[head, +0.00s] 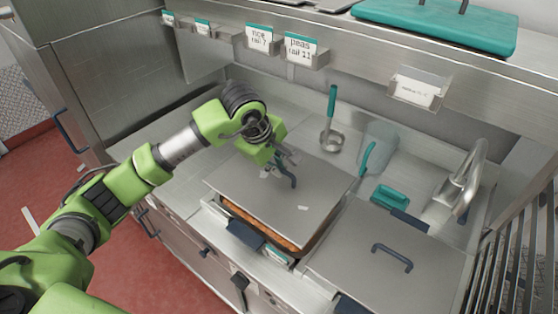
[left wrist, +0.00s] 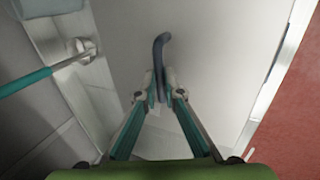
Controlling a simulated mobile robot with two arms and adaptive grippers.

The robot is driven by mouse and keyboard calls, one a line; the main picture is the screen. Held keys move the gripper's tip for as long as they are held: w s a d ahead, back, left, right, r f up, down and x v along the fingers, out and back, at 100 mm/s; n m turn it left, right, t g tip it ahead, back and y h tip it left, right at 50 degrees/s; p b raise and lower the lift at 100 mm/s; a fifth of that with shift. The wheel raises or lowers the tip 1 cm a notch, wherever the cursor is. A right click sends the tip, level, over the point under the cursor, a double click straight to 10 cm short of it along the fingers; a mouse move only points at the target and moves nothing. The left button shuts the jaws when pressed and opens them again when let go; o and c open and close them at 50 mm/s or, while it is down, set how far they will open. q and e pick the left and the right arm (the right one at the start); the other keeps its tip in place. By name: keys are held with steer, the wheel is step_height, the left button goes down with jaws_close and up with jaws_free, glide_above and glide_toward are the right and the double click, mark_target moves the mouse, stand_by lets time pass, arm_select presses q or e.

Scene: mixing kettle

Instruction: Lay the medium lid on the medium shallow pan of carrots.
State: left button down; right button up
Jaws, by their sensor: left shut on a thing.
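The medium lid (head: 245,200) is a flat grey metal sheet with a dark blue handle (left wrist: 160,52). It lies over the medium shallow pan (head: 300,252) and hides most of it. A strip of orange carrots (head: 262,228) shows along the pan's front edge, below the lid. I cannot tell whether the lid touches the rim. My left gripper (head: 282,163) is above the lid, shut on its handle. In the left wrist view the two fingertips (left wrist: 160,97) close on the handle from both sides. My right gripper is not in view.
Another lidded pan (head: 350,245) stands to the right. A teal-handled ladle (head: 332,105) and a teal scoop (head: 390,197) lie behind. A tap (head: 466,180) stands at the right. A shelf with label cards (head: 300,47) and a teal board (head: 435,25) overhangs the back.

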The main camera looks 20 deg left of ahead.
mark_target(278, 179)
arm_select(q)
steer(key=f, duration=0.1)
steer(key=f+b, duration=0.1)
steer(key=f, duration=0.2)
steer(key=shift+w+f+b, duration=0.15)
steer(key=shift+w+b, duration=0.15)
steer(key=shift+s+f+b, duration=0.1)
steer(key=shift+f+b, duration=0.05)
steer(key=shift+b, duration=0.35)
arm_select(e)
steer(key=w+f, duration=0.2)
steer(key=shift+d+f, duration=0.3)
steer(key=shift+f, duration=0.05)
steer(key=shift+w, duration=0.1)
arm_select(q)
steer(key=shift+b, duration=0.35)
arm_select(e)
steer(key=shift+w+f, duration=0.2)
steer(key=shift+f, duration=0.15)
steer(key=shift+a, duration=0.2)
